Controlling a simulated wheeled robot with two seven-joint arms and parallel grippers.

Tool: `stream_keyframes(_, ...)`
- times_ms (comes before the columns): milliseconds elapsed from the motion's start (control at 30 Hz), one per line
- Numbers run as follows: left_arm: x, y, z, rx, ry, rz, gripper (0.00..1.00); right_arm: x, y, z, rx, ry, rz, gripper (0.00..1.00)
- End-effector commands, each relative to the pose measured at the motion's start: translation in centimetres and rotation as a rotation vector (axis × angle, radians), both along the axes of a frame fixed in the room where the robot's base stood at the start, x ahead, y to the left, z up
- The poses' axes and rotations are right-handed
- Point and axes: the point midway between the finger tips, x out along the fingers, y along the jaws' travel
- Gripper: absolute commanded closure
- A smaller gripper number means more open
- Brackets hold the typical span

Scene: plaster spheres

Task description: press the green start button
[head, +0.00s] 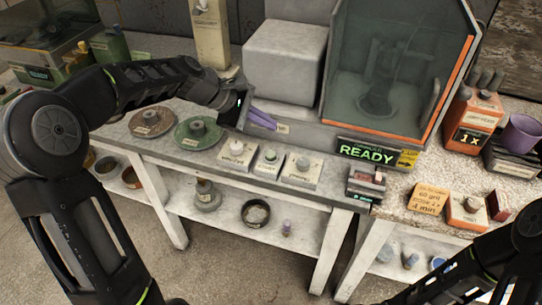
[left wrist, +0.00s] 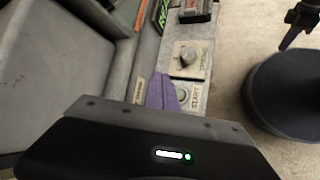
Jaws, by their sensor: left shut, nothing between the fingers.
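The green start button (head: 270,155) sits on the middle one of three pale control blocks along the front edge of the bench. In the left wrist view the button (left wrist: 182,94) is partly hidden behind the purple fingers, beside a START label. My left gripper (head: 263,120) is shut and empty, its purple fingers together. In the head view it is above and behind the button block, apart from the button. My right arm shows at the lower right of the head view, but its gripper cannot be made out.
A knob block (head: 301,167) stands right of the start block, and a block with a white knob (head: 236,153) stands left. Behind are a READY sign (head: 367,152) and a glass-fronted cabinet (head: 395,75). A green disc (head: 198,133) lies further left.

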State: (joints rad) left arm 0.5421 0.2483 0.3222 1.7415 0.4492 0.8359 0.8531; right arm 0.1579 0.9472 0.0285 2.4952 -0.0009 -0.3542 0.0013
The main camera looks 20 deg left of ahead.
Motion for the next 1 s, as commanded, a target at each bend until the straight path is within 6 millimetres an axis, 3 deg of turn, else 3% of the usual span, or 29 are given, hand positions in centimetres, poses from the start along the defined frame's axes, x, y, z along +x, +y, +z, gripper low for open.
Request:
stream_keyframes(33,0.0,0.0,-1.2,0.000,0.001,0.000,1.00,0.0,0.0,-1.1,0.001,-0.001,0.000,1.00)
stream_keyframes(300,0.0,0.0,-4.9,0.000,0.001,0.001,1.00,0.1,0.0,-4.3,0.001,-0.003,-0.001,1.00)
stream_keyframes(500,0.0,0.0,-6.6,0.000,-0.001,-0.001,1.00,0.1,0.0,-5.4,0.000,-0.004,-0.001,1.00)
stream_keyframes(1000,0.0,0.0,-7.2,0.000,-0.001,-0.001,1.00,0.1,0.0,-5.7,0.000,-0.005,-0.002,1.00)
